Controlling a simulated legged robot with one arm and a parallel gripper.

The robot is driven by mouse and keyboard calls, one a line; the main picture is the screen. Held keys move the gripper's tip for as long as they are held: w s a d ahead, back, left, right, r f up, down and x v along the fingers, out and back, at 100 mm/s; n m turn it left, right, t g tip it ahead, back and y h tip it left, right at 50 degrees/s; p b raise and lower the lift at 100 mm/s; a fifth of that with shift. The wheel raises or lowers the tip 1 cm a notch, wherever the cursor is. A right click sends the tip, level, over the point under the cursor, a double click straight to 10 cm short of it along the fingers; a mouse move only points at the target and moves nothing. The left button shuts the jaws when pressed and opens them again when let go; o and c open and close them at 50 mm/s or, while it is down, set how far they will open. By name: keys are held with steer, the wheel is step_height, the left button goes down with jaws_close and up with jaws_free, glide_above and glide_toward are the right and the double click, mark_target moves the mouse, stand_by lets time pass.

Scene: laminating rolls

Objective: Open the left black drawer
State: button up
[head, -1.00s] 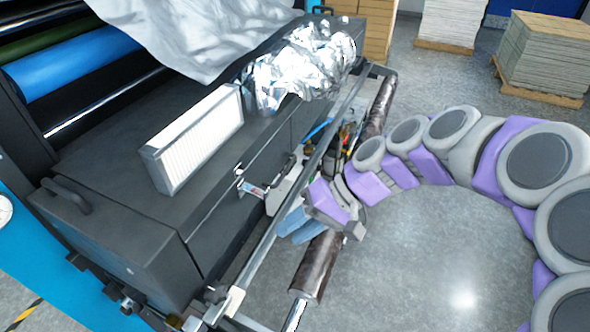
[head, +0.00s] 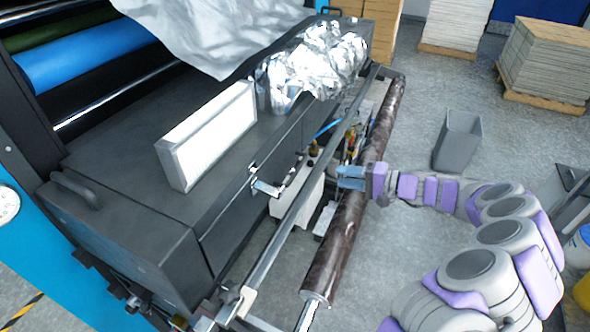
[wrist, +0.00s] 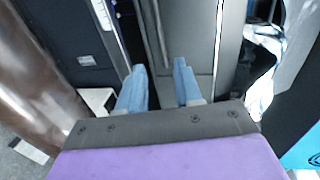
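The dark machine front (head: 225,228) has a flat black panel that I take for the left drawer, at its left part below the top surface. It looks closed. A small silver latch or handle (head: 262,184) sticks out at that panel's right end. My gripper (head: 345,178) has pale blue fingers and is by the metal rail, to the right of the handle and apart from it. In the wrist view my gripper (wrist: 158,72) shows its two fingers spread, with nothing visible held between them. The fingertips point toward a dark grey surface; contact cannot be told.
A metal rail (head: 300,204) and a dark brown roll (head: 345,230) run along the machine's front. A white box-shaped filter (head: 208,135) and crumpled foil (head: 310,62) lie on top. A grey bin (head: 458,140) stands on the floor at right.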

mark_target(299, 167)
steer(key=b+x, duration=0.2)
steer(key=x, duration=1.3)
steer(key=shift+w+a+f, duration=0.1)
steer(key=shift+w+a, duration=0.05)
steer(key=shift+w+d, duration=0.1)
steer(key=shift+d, duration=0.5)
steer(key=shift+a, duration=0.7)
steer(key=c, duration=0.4)
steer(key=shift+c, duration=0.8)
steer(key=shift+d, duration=0.25)
jaws_close()
